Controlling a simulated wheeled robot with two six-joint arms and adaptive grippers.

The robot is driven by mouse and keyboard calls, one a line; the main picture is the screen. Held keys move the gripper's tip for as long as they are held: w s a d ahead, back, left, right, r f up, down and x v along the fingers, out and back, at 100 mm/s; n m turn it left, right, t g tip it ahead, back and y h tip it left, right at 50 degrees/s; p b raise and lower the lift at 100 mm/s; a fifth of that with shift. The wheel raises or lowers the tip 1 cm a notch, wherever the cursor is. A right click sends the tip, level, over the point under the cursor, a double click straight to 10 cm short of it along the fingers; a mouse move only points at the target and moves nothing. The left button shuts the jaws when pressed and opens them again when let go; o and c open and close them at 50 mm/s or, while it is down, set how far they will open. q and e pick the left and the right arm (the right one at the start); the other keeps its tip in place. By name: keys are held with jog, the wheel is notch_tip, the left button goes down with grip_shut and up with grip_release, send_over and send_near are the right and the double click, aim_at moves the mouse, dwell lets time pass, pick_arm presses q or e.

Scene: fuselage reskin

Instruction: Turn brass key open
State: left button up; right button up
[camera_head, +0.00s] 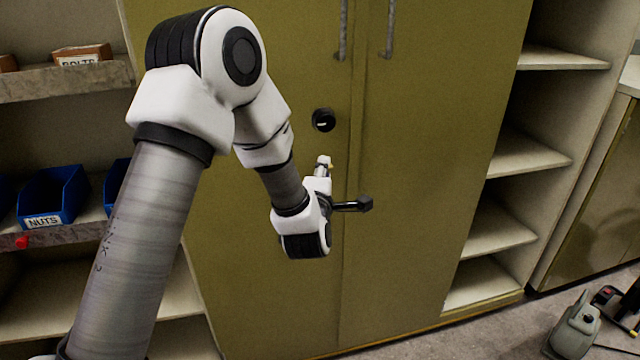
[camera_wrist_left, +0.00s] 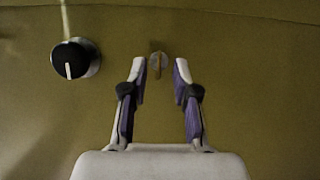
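The small brass key (camera_wrist_left: 157,64) sticks out of the olive cabinet front. In the left wrist view its bow looks upright and lies between my left fingertips, with a gap on both sides. In the head view a bit of the brass key (camera_head: 331,166) shows beside a fingertip. My left gripper (camera_head: 325,167) points at the cabinet door, below the black round knob; in the wrist view the gripper (camera_wrist_left: 160,70) is open and empty. How deep the fingertips reach around the key is hard to tell. My right gripper is in neither view.
The black knob (camera_head: 323,120) with a white mark sits close to the key; it also shows in the wrist view (camera_wrist_left: 74,60). Two vertical handles (camera_head: 388,28) are above. Shelves with blue bins (camera_head: 52,195) stand left, empty shelves (camera_head: 515,155) right. A grey-green canister (camera_head: 575,328) is on the floor.

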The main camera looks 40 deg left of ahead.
pick_arm(q)
jog(key=v, duration=1)
jog(key=shift+s, duration=0.3)
jog(key=shift+d, duration=0.1)
